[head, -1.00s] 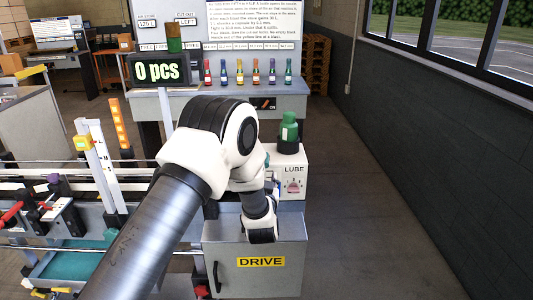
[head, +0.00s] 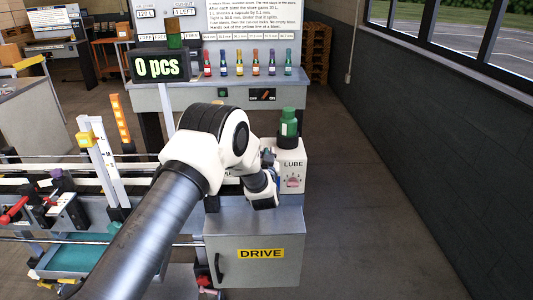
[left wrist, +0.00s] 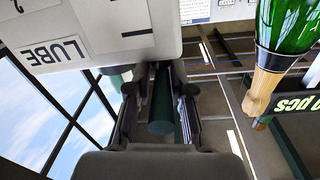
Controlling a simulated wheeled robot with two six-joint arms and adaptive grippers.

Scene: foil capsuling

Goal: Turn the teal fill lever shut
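A dark teal rod (left wrist: 161,118), which looks like the fill lever, lies between the fingers of my left gripper (left wrist: 160,100) in the left wrist view. The fingers stand on both sides of it with a narrow dark gap on the left, so they look open around it. In the head view my left gripper (head: 268,160) is beside the left side of the LUBE box (head: 292,172), mostly hidden by my own wrist. The lever's pivot is hidden there. My right gripper is not in view.
The grey DRIVE cabinet (head: 254,255) is below my left wrist. The conveyor (head: 90,185) runs off to the left. The floor right of the box is clear. A green glass bottle (left wrist: 290,28) shows close in the left wrist view.

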